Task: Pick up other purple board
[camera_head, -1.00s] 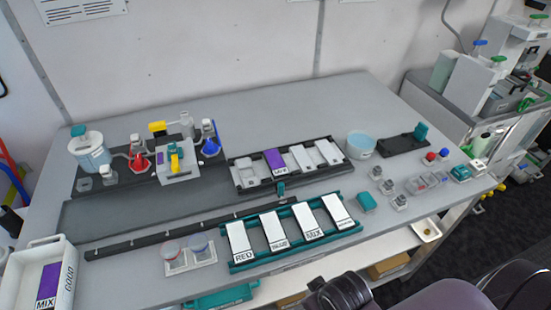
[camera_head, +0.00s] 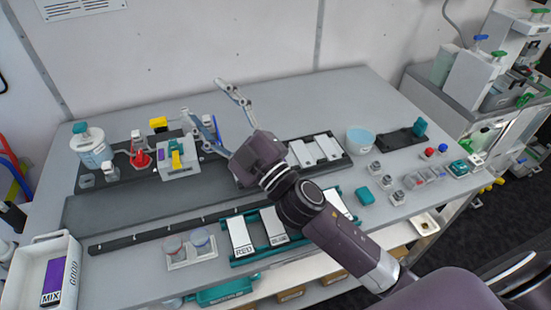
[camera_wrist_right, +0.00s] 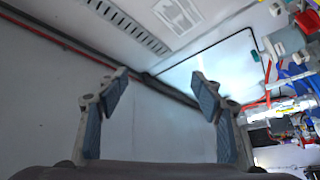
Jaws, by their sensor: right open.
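A purple board with a white MIX label (camera_head: 53,278) lies in the white tray marked GOOD (camera_head: 72,262) at the table's left front corner. The dark rack (camera_head: 347,161) behind the teal rack shows only its right part, with white boards; its left part, where another purple board lay earlier, is hidden behind my right arm. My right gripper (camera_head: 208,104) is open and empty, raised above the table's middle with its fingers toward the back wall. In the right wrist view, its two fingers (camera_wrist_right: 160,98) are spread with only wall and ceiling between them. My left gripper is not in view.
A teal rack (camera_head: 258,252) with white labelled boards stands at the front, partly behind my right arm. Bottles and a small machine (camera_head: 176,157) stand at back left. A light blue bowl (camera_head: 360,139) and small parts are at right.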

